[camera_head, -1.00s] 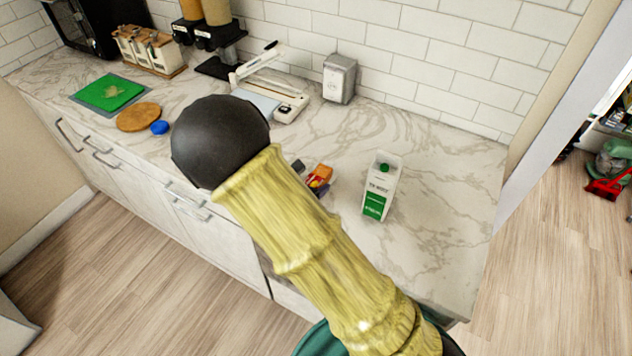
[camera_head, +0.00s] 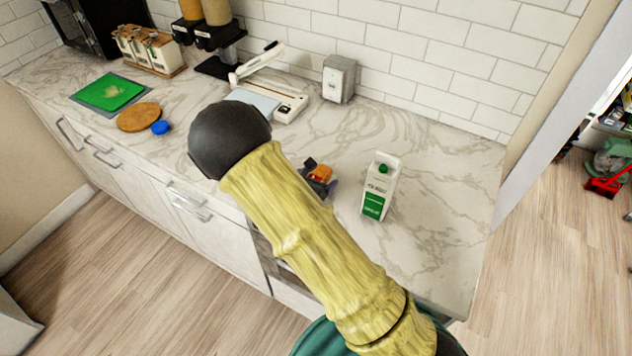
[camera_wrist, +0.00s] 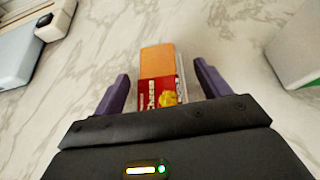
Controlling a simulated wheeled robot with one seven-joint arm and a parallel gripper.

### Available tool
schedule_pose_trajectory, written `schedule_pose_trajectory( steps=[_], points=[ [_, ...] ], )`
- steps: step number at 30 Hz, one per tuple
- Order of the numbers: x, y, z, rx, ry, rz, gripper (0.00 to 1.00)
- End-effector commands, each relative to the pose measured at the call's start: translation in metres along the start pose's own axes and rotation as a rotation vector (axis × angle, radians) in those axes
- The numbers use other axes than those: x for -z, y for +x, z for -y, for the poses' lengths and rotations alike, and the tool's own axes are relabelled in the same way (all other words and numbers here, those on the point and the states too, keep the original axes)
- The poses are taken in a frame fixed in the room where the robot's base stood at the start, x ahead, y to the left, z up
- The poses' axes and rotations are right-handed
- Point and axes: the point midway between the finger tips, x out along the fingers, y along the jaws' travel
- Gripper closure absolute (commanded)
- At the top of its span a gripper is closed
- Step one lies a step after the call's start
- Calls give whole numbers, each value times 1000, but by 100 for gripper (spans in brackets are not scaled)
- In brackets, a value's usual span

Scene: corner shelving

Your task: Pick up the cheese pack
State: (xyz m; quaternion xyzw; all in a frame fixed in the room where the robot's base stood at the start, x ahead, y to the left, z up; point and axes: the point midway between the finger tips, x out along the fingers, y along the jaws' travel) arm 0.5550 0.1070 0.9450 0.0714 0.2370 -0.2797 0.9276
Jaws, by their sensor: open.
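The cheese pack (camera_wrist: 158,82) is orange with a red printed label. In the wrist view it lies on the marble counter between the two spread purple fingers of my gripper (camera_wrist: 156,88). A gap shows on each side of the pack, and its near end is hidden by the gripper body. In the head view the orange end of the pack (camera_head: 322,173) shows beside my arm, with the dark gripper (camera_head: 318,180) around it. My gripper is open.
A white and green milk carton (camera_head: 379,187) stands upright to the right. A paper trimmer (camera_head: 270,92) and a metal dispenser (camera_head: 339,78) stand toward the wall. The counter's right part is clear.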

Motion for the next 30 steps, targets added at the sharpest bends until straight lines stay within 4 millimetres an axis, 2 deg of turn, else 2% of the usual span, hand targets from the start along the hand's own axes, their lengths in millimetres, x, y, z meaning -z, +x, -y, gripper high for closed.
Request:
schedule_pose_trajectory(
  steps=[5, 12, 14, 23, 30],
  points=[
    [0, 0, 0, 0, 0, 0, 27],
    [0, 0, 0, 0, 0, 0, 74],
    [0, 0, 0, 0, 0, 0, 84],
    [-3, -2, 0, -1, 1, 2, 84],
    [-24, -13, -1, -2, 5, 3, 84]
  ],
)
